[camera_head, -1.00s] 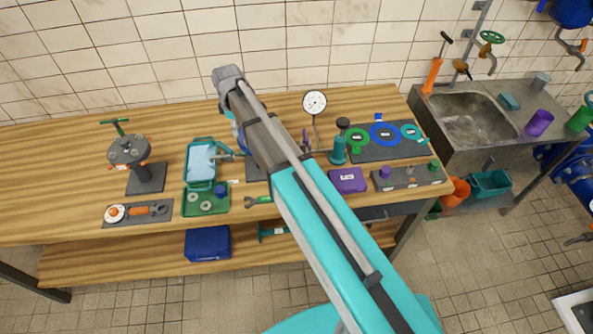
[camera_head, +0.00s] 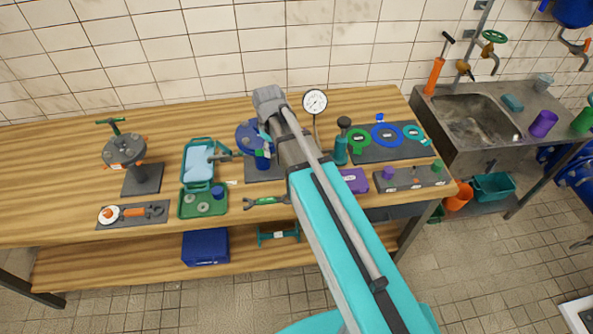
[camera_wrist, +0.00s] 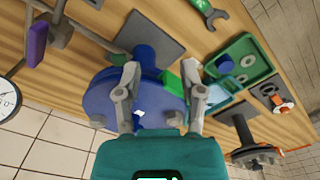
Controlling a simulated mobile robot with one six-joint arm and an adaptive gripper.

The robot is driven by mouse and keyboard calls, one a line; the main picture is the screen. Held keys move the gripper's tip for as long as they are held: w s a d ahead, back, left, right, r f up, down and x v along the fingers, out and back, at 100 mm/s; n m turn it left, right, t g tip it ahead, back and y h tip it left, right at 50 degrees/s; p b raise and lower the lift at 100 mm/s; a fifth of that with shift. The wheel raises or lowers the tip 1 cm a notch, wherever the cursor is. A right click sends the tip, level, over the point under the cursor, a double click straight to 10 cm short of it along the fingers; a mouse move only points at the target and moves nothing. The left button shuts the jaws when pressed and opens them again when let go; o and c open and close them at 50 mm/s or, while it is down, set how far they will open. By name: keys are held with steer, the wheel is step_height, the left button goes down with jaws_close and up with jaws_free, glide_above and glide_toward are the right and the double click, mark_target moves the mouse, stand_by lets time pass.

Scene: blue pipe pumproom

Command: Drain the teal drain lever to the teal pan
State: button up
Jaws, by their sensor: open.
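My gripper (camera_wrist: 160,76) is open, with its two fingers in front of a blue round flange (camera_wrist: 110,112) in the wrist view. I cannot tell whether this is the drain lever, and no clearly teal lever stands out. A teal pan (camera_head: 199,185) with pale blue inside sits left of the blue flange (camera_head: 247,137) on the bench in the head view. A teal edge in the wrist view (camera_wrist: 216,98) seems to be this pan. My wrist hides part of the flange stand.
A green tray (camera_head: 187,209) is in front of the pan, with a green wrench (camera_head: 266,201) to its right. A gauge (camera_head: 315,103) stands behind my arm. A grey flange stand (camera_head: 145,178) is at left. Another teal bin (camera_head: 493,187) is under the sink.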

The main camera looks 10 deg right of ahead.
steer(key=s+d+f+m+b, duration=0.2)
steer(key=s+d+f+m, duration=0.1)
steer(key=s+d, duration=0.3)
steer(key=shift+s+m+b, duration=0.3)
steer(key=shift+s+m, duration=0.4)
steer(key=shift+m, duration=0.2)
steer(key=shift+w+a+r, duration=0.1)
steer(key=w+a+r+p, duration=0.1)
steer(key=w+a, duration=0.2)
steer(key=w+a+r+n+p, duration=0.1)
steer(key=w+a+r+p, duration=0.1)
steer(key=w+a, duration=0.1)
steer(key=w+a+r+n+p, duration=0.1)
steer(key=w+a, duration=0.2)
steer(key=w, duration=0.1)
steer(key=shift+w+r+p, duration=0.25)
steer(key=shift+w+p, duration=0.1)
step_height(320, 180, up, 4)
steer(key=n+p, duration=0.2)
steer(key=p, duration=0.2)
glide_above(223, 145)
steer(key=shift+n, duration=0.3)
steer(key=shift+f, duration=0.1)
step_height(223, 145, down, 14)
steer(key=b, duration=1.3)
steer(key=shift+r+b, duration=0.25)
steer(key=shift+b, duration=0.1)
